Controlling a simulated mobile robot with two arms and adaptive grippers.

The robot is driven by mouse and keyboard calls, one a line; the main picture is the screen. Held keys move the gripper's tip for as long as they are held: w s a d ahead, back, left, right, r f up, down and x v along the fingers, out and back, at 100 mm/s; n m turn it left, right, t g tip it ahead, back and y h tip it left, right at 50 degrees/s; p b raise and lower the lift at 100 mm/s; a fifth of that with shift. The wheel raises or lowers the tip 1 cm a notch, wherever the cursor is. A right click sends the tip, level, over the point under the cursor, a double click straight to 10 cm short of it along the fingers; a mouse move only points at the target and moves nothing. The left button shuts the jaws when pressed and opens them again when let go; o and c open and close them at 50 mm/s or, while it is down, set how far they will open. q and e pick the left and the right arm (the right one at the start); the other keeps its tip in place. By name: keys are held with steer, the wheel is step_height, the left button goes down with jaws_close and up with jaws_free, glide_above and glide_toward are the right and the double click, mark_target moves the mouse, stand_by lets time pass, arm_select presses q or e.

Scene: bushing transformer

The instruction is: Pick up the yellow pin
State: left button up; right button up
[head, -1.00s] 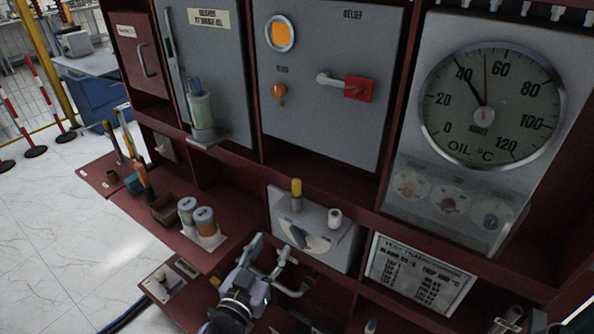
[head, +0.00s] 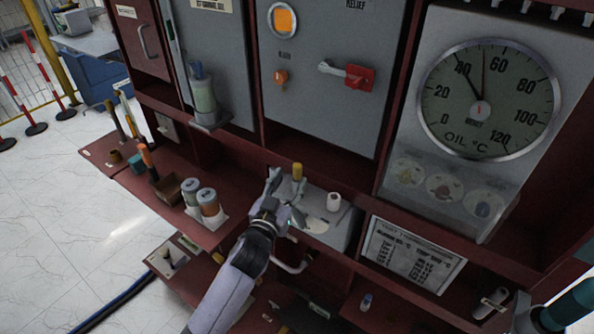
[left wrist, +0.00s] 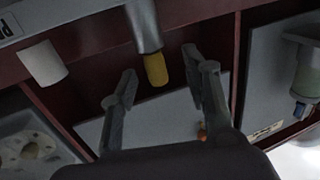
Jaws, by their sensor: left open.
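The yellow pin (head: 297,172) stands upright on the grey box (head: 345,219) below the cabinet panels. In the left wrist view the yellow pin (left wrist: 155,69) shows at the end of a grey cylindrical holder (left wrist: 143,25). My left gripper (head: 286,183) is open at the pin, with its fingers pointing toward the panel. In the left wrist view the two fingers (left wrist: 160,80) appear on either side of the pin, with gaps visible. I cannot tell how deep the pin sits between them. Part of my right arm (head: 570,306) shows at the lower right; its jaws are unclear.
A white cylinder (head: 334,201) stands on the box, right of the pin. A labelled plate (head: 412,257) is lower right. Two orange-and-grey jars (head: 207,203) and a brown container (head: 167,188) stand on the red shelf to the left. A lever with a red block (head: 360,77) projects above.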

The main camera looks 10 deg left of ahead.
mark_target(296, 174)
arm_select(q)
steer(key=w, duration=0.2)
steer(key=w+d+p, duration=0.1)
steer(key=shift+w+d+r, duration=0.1)
steer(key=shift+w+r, duration=0.15)
steer(key=shift+w, duration=0.05)
steer(key=shift+w+f, duration=0.15)
steer(key=shift+w, duration=0.35)
steer(key=shift+c, duration=0.4)
jaws_close()
